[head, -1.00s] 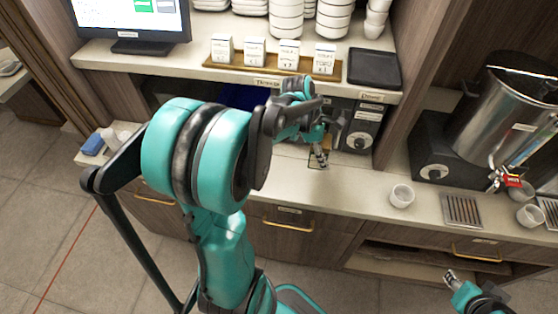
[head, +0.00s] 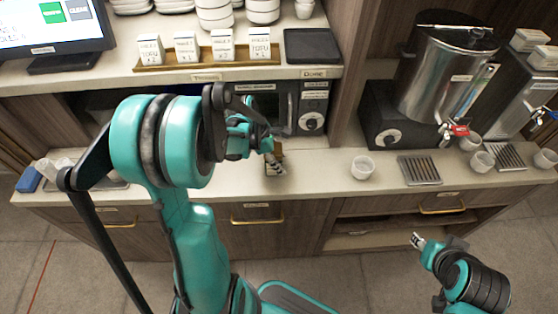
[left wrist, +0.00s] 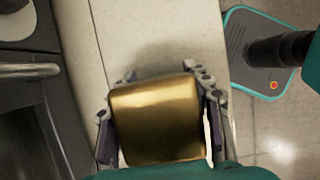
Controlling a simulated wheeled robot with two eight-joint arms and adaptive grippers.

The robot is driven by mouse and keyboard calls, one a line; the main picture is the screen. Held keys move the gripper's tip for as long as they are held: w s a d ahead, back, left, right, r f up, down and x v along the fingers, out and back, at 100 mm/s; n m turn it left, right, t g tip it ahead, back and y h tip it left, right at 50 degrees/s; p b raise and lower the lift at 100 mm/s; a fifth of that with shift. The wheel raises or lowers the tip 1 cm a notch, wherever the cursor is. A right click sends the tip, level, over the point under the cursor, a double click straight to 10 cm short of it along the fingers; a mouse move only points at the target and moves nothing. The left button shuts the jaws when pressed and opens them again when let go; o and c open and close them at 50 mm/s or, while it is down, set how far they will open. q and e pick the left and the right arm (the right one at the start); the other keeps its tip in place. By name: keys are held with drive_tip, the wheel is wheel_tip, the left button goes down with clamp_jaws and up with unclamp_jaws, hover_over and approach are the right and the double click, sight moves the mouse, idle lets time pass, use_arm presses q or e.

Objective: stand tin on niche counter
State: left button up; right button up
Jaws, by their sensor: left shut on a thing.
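A gold tin (left wrist: 157,120) sits between the fingers of my left gripper in the left wrist view. In the head view my left gripper (head: 275,160) is over the pale niche counter (head: 318,178), in front of the microwave, shut on the tin. Only a small brownish part of the tin (head: 278,147) shows there. A soft shadow lies on the counter beside the tin; I cannot tell whether its base touches the counter. My right gripper (head: 418,241) is low at the front right, away from the tin; its finger opening is too small to read.
A microwave (head: 312,108) stands behind, under a shelf with several white boxes (head: 222,46) and a black tray (head: 313,46). A white cup (head: 362,167) and a drip grate (head: 419,170) are to the right, before a steel urn (head: 445,80). Drawers lie below the counter's front edge.

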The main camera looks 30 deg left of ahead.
use_arm(q)
drive_tip(key=shift+f, duration=0.15)
drive_tip(key=o, duration=1.3)
